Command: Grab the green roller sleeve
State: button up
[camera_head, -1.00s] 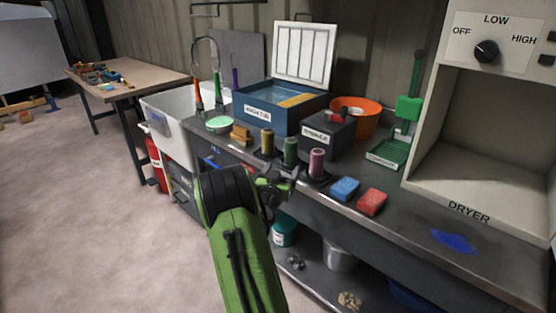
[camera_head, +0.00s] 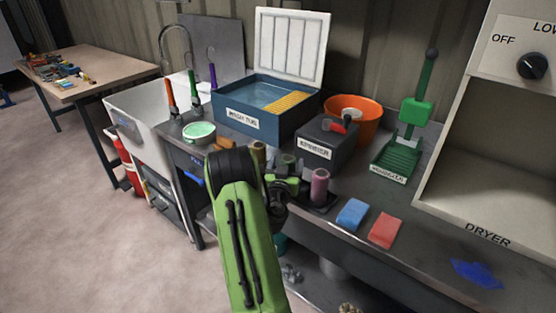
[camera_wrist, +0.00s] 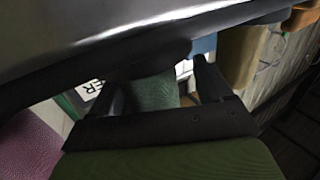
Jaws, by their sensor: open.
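The green roller sleeve (camera_head: 288,161) stands on the bench between an olive sleeve (camera_head: 258,152) and a pink sleeve (camera_head: 319,184). In the head view my gripper (camera_head: 293,184) is in front of it and hides its lower part. In the wrist view the green sleeve (camera_wrist: 155,92) shows close up between the dark parts of my open gripper (camera_wrist: 178,78). I cannot tell whether they touch it. The pink sleeve (camera_wrist: 28,150) is at the left edge of the wrist view and the olive sleeve (camera_wrist: 238,55) is at upper right.
A wash tub (camera_head: 262,126), a dark labelled box (camera_head: 326,152) and an orange bucket (camera_head: 365,115) stand behind the sleeves. Blue (camera_head: 352,214) and red (camera_head: 385,230) blocks lie to the right on the bench. The dryer (camera_head: 480,185) bounds the right side.

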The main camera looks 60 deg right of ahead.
jog(key=shift+d, duration=0.5)
jog(key=shift+s+a+r, duration=0.15)
jog(key=shift+s+a, duration=0.05)
jog(key=shift+s, duration=0.15)
jog(key=shift+a, duration=0.15)
jog(key=shift+c, duration=0.5)
jog(key=shift+w, duration=0.1)
jog(key=c, duration=0.9)
jog(key=shift+r, duration=0.1)
